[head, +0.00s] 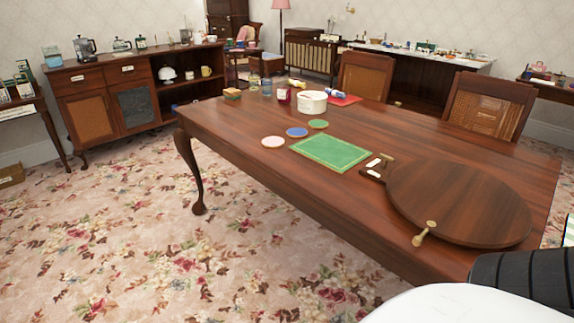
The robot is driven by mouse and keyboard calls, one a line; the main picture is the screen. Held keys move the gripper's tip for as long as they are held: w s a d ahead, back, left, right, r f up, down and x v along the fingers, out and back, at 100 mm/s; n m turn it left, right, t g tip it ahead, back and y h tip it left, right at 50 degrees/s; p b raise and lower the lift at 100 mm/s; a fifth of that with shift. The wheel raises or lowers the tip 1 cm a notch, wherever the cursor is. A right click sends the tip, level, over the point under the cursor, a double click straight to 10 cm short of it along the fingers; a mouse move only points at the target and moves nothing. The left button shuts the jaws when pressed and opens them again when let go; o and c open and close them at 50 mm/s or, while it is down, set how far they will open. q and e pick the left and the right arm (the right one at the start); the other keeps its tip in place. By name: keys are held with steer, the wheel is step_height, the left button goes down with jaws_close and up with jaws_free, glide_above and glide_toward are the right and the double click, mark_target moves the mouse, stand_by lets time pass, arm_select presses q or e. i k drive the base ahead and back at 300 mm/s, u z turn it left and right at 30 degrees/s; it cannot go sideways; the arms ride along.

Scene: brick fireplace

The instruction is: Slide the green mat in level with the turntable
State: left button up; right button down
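The green mat (331,152) lies flat on the dark wooden table, a rectangle with a pale border line near its edge. The turntable (465,200) is a large round dark wooden disc on the table, to the right of the mat and nearer to me. A strip of bare table separates the two. The mat looks set a little farther back than the turntable's centre. Neither of my grippers shows in the head view; only black and white parts of my body show at the lower right.
A brass knobbed piece (425,233) sits at the turntable's near edge. A small dark block with white pieces (374,162) lies between mat and turntable. Pink (273,142), blue (297,132) and green (318,124) discs lie beyond the mat. A white pot (312,103) stands farther back.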

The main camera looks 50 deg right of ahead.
mark_target(340, 156)
steer(key=u, duration=0.25)
steer(key=i, duration=1.15)
steer(key=z, duration=0.85)
steer(key=i, duration=1.15)
steer(key=z, duration=1.3)
steer(key=i, duration=0.2)
steer(key=z, duration=0.3)
